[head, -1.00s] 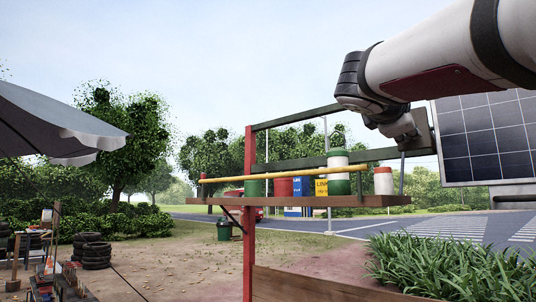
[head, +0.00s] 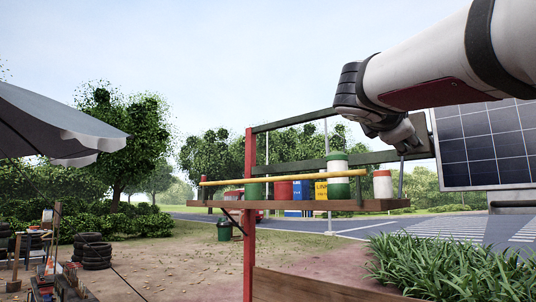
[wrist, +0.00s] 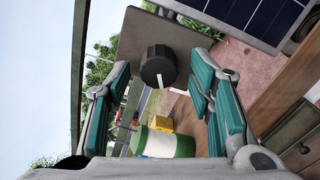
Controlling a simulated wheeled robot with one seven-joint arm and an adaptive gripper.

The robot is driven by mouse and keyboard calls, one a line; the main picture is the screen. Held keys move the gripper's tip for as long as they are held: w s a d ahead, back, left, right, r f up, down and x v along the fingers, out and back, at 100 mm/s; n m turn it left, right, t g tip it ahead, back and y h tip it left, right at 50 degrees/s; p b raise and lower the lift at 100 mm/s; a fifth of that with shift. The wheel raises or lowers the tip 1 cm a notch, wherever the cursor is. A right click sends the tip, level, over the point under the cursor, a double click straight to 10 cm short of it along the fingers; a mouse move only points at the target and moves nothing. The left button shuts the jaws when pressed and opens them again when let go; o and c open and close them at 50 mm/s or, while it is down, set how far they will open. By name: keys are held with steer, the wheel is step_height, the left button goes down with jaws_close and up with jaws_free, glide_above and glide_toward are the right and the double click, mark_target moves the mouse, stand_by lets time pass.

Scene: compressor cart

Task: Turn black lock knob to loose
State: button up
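The black lock knob (wrist: 158,66) is round, with a white pointer line on its lower part, and sits on a grey plate (wrist: 150,32) in the wrist view. A white mark lies on the plate's side just right of and below the knob. My gripper (wrist: 160,72) is open, its teal-padded fingers on the left and right of the knob with gaps showing. I cannot tell how far the fingertips are from it in depth. In the head view my gripper (head: 407,138) is by the plate (head: 422,135), and the knob is hidden.
A wooden shelf (head: 300,205) holds several items, including a green and white can (head: 338,175) and a red and white can (head: 383,184). A yellow bar (head: 285,178) crosses above it. A solar panel (head: 487,147) stands right of the plate.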

steer(key=shift+s, duration=0.1)
steer(key=v, duration=1.2)
stand_by(0.4)
steer(key=s+a+f+m+g+y, duration=0.1)
steer(key=s+f+m+y, duration=0.3)
steer(key=f, duration=1)
steer(key=s+a+f+m+g+y, duration=0.2)
steer(key=s+f+m+g+y, duration=0.2)
steer(key=f, duration=1.1)
steer(key=s+a+f+m+g+y, duration=0.2)
steer(key=s+f+m+y, duration=0.2)
steer(key=s+f, duration=0.4)
step_height(320, 180, down, 7)
steer(key=shift+f+m+y, duration=0.15)
steer(key=shift+m+y, duration=0.25)
steer(key=shift+m, duration=0.1)
steer(key=shift+c, duration=0.4)
